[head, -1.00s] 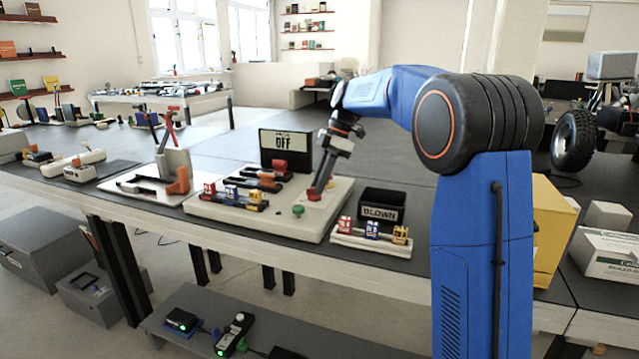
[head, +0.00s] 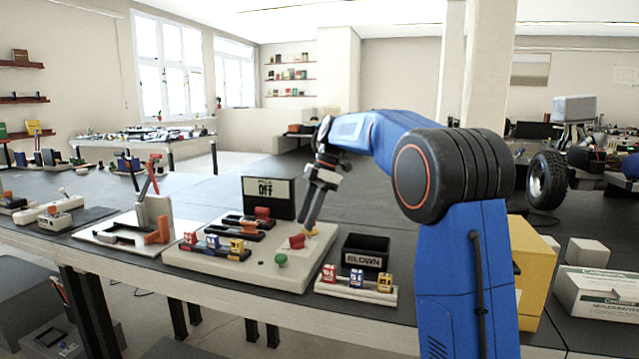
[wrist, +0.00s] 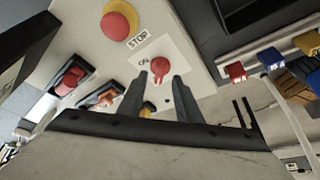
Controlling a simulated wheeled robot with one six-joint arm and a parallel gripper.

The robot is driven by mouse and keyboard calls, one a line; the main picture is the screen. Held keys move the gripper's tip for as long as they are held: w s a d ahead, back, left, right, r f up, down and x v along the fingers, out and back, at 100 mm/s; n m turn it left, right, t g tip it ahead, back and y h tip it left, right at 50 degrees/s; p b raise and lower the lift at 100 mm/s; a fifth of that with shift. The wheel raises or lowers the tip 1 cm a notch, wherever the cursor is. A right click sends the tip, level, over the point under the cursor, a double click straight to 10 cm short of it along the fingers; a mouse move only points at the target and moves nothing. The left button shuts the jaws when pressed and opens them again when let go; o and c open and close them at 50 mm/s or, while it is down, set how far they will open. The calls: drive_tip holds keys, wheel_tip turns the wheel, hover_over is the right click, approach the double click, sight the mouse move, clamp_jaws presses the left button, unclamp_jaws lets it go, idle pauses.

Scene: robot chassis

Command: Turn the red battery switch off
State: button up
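The red battery switch (wrist: 160,67) is a small red knob on a white label on the pale board (head: 225,272). It also shows in the head view (head: 297,241), at the board's right part. In the wrist view my gripper (wrist: 158,87) has its two dark fingers spread apart, with the red knob just beyond and between their tips. Nothing is held, and I cannot tell whether the fingers touch the knob.
A red and yellow STOP button (wrist: 119,20) stands close behind the switch. A green knob (head: 281,260) is in front of it. Fuse holders (head: 232,240) fill the board's left. A black BLOWN bin (head: 365,250) and a fuse rack (head: 355,289) stand to the right.

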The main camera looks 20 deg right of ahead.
drive_tip(key=s+v, duration=0.1)
drive_tip(key=v, duration=1.2)
drive_tip(key=shift+w, duration=0.5)
drive_tip(key=shift+a+r, duration=0.1)
drive_tip(key=shift+r, duration=0.05)
drive_tip(key=s+a+f+m+t+h, duration=0.15)
drive_tip(key=s+m, duration=0.25)
drive_tip(key=s, duration=0.4)
drive_tip(key=s+f+m, duration=0.3)
drive_tip(key=s, duration=0.4)
drive_tip(key=s+a+f+m+t+h, duration=0.15)
drive_tip(key=s+m, duration=0.25)
drive_tip(key=s, duration=0.4)
drive_tip(key=s+d+f+m+t+h, duration=0.1)
drive_tip(key=s+f+m, duration=0.8)
drive_tip(key=s+f, duration=1.2)
drive_tip(key=shift+s+d+f+t+h, duration=0.25)
drive_tip(key=shift+s+d+t, duration=0.25)
drive_tip(key=shift+t, duration=0.3)
drive_tip(key=shift+r, duration=0.1)
